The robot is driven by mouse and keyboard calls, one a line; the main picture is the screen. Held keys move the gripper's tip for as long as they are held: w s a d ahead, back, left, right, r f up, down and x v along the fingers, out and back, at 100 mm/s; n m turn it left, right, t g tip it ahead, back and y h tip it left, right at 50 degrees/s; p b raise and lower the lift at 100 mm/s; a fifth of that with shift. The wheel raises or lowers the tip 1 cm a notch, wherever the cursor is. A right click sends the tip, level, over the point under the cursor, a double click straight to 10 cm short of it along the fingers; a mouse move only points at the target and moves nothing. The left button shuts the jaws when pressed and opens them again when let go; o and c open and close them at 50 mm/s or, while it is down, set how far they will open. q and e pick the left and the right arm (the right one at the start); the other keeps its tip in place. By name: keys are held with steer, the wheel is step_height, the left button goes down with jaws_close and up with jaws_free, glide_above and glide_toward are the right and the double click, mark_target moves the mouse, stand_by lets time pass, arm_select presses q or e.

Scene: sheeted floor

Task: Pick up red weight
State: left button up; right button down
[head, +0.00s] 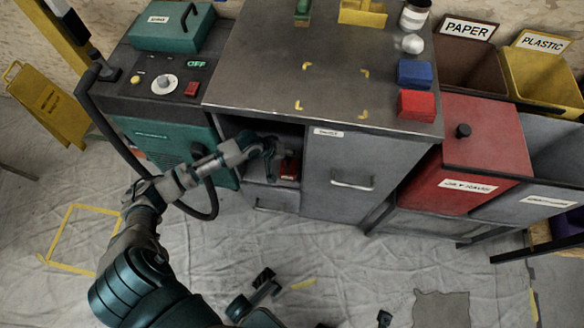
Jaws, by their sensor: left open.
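A small red object (290,168), which looks like the red weight, sits inside the open compartment of the grey cabinet (345,150). Only part of it shows, and the compartment around it is dark. My left gripper (271,153) is open at the mouth of this compartment, just left of the red object. I cannot tell whether they touch. A red block (416,104) also lies on the cabinet top at its right edge, beside a blue block (415,73).
A teal and black machine (170,85) with a hose stands left of the cabinet. Red, brown and yellow bins (540,75) stand to the right. A white ball (412,44) and a can (414,14) are on the cabinet top. The sheeted floor in front is mostly clear.

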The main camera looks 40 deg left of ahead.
arm_select(q)
steer(key=shift+d+r, duration=0.2)
steer(key=shift+r, duration=0.15)
steer(key=shift+c, duration=0.5)
steer(key=shift+a+f, duration=0.1)
jaws_close()
steer(key=shift+a, duration=0.2)
steer(key=shift+d, duration=0.1)
